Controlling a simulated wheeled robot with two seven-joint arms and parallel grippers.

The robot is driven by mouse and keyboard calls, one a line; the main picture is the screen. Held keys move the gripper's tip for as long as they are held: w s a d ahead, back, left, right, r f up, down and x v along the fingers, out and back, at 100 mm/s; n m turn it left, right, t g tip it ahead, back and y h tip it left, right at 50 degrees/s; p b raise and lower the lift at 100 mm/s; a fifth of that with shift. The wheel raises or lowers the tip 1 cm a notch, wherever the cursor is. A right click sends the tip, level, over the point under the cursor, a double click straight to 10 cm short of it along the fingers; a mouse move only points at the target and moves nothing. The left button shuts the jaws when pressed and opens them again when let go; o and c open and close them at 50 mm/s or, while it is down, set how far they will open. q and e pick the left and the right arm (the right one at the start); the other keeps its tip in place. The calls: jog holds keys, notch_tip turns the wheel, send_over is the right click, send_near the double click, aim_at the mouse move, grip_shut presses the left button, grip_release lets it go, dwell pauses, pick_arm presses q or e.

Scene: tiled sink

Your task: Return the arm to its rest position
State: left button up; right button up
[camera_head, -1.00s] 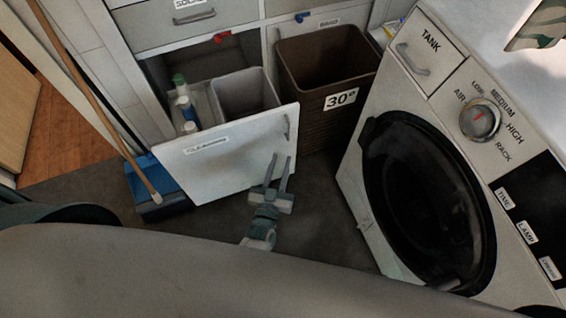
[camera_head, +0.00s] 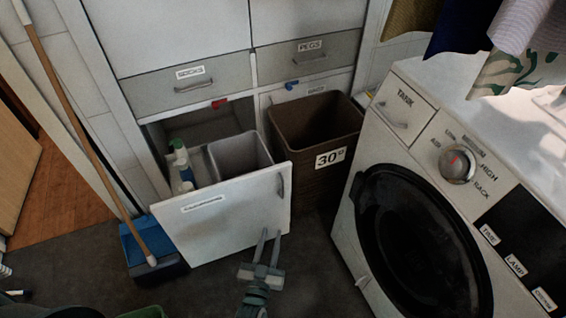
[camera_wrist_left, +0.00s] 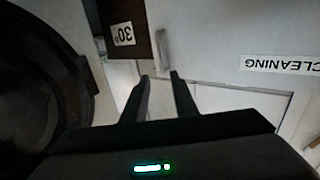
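My left gripper (camera_head: 270,233) is in front of and below the white pull-out door (camera_head: 225,222) labelled CLEANING. Its two fingers are apart with nothing between them; they also show parted in the left wrist view (camera_wrist_left: 160,76). The door stands pulled out, with a grey bin (camera_head: 240,157) and bottles (camera_head: 181,165) behind it. The door's handle (camera_head: 281,181) is above the fingertips, apart from them in the head view. In the wrist view the handle (camera_wrist_left: 162,48) shows just beyond the fingertips. My right gripper does not show.
A brown 30° basket (camera_head: 318,125) and a white washer (camera_head: 415,165) stand on the right. Closed drawers (camera_head: 185,85) are above the door. Dark floor is open around the gripper.

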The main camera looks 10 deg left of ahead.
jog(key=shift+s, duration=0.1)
